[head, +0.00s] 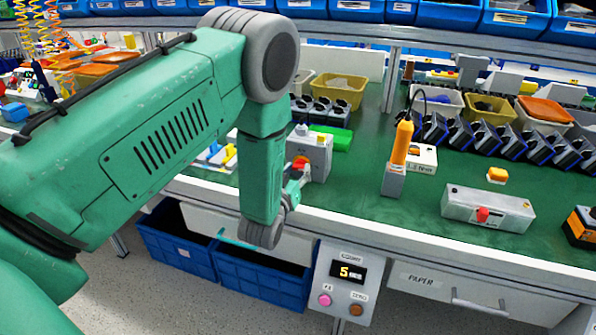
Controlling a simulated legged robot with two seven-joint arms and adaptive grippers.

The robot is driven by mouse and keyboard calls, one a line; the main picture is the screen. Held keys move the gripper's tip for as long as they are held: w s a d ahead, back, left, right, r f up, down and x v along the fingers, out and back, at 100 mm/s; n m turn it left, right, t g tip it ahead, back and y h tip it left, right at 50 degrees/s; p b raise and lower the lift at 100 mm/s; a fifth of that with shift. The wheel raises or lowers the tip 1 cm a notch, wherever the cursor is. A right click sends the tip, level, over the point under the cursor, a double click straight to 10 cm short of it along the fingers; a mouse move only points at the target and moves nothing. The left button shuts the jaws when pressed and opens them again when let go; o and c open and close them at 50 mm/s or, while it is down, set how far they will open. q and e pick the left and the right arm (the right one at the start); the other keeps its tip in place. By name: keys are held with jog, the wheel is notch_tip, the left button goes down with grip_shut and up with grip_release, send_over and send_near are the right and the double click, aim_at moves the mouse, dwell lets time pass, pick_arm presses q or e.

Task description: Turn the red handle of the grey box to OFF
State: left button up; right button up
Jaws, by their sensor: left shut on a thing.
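The grey box (318,152) stands upright near the front edge of the green bench, just past my left forearm. Its red handle (300,161) faces the front and is partly covered by my gripper. My left gripper (298,172) is at the front face of the box, shut on the red handle. The fingers are small and partly hidden by my arm. The handle's exact angle and any ON or OFF marks cannot be read. My right gripper is not in view.
A low grey box with a red knob (487,209) and an orange tool (398,158) stand to the right. A counter panel (343,283) hangs below the front edge. Bins line the back. The green bench top between the tool and the low box is clear.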

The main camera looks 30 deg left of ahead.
pick_arm(q)
jog(key=n, duration=0.2)
jog(key=shift+d+n, duration=0.3)
jog(key=shift+d, duration=0.1)
jog(key=shift+r+n, duration=0.1)
jog(key=shift+n, duration=0.8)
jog(key=n, duration=0.3)
jog(key=shift+a+f+n, duration=0.2)
jog(key=shift+a+n, duration=0.2)
jog(key=n+b, duration=0.1)
jog(key=n, duration=0.2)
jog(key=shift+d, duration=0.2)
jog(key=n+b, duration=0.2)
jog(key=n, duration=0.2)
jog(key=shift+f+n, duration=0.1)
jog(key=shift+n, duration=0.2)
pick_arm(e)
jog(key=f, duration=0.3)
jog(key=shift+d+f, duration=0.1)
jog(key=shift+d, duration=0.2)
pick_arm(q)
jog(key=shift+s+n, duration=0.1)
jog(key=shift+n, duration=0.2)
jog(key=o, duration=1.1)
